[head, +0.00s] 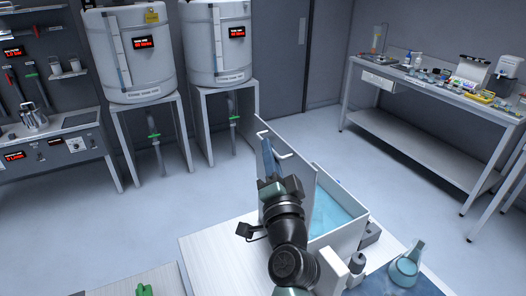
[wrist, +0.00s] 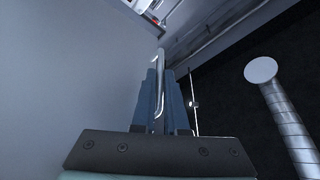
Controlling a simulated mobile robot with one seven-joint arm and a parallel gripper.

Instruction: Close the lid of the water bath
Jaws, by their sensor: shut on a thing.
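The water bath (head: 345,240) is a white box with blue water showing inside, near the middle of the head view. Its pale lid (head: 291,130) stands up, open, along the bath's left and back side. A thin handle (head: 283,154) sticks out from the lid. My gripper (head: 267,150) is at this handle, with its blue fingers upright. In the wrist view my gripper (wrist: 161,80) is shut on the metal handle (wrist: 159,70), which runs between the two fingers. The lid's flat face (wrist: 70,70) fills the left of that view. My arm hides part of the bath's front.
A pale worktop (head: 215,250) lies left of the bath. A teal jug (head: 404,268) stands to its right, beside a small dark-topped item (head: 357,262). Two white tanks (head: 130,50) on stands are behind, and a cluttered bench (head: 430,90) is at back right.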

